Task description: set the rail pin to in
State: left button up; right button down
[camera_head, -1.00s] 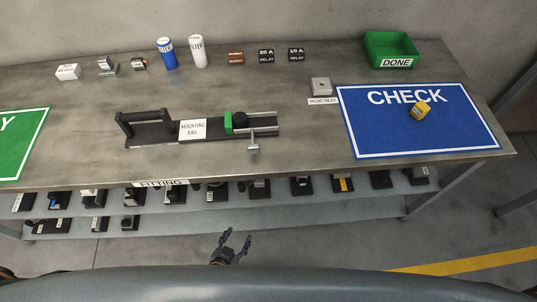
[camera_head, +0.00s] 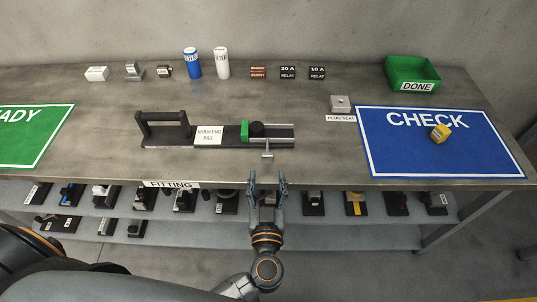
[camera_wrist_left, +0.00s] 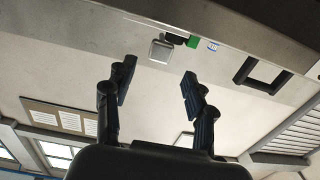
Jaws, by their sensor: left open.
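The mounting rail (camera_head: 221,145) lies on the grey bench, with a black handle (camera_head: 163,125) at its left end. A green block (camera_head: 245,131) and a black knob (camera_head: 256,130) sit toward its right end. The rail pin (camera_head: 267,155), a small grey metal piece, sticks out from the rail's front side near the bench edge. My left gripper (camera_head: 268,179) is open and empty, just in front of the bench edge below the pin. In the left wrist view the open fingers (camera_wrist_left: 157,90) are apart from the pin's square grey end (camera_wrist_left: 162,50). My right gripper is not in view.
A plug seat (camera_head: 340,103) and a blue CHECK mat (camera_head: 440,155) with a yellow part (camera_head: 440,132) are to the right. A green DONE bin (camera_head: 412,73) stands behind. Shelves (camera_head: 350,233) with several fittings are under the bench.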

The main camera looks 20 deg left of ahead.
aim_at(267, 159)
pick_arm(q)
jog(key=x, duration=0.8)
jog(key=shift+s, duration=0.1)
jog(key=shift+c, duration=0.4)
grip_shut()
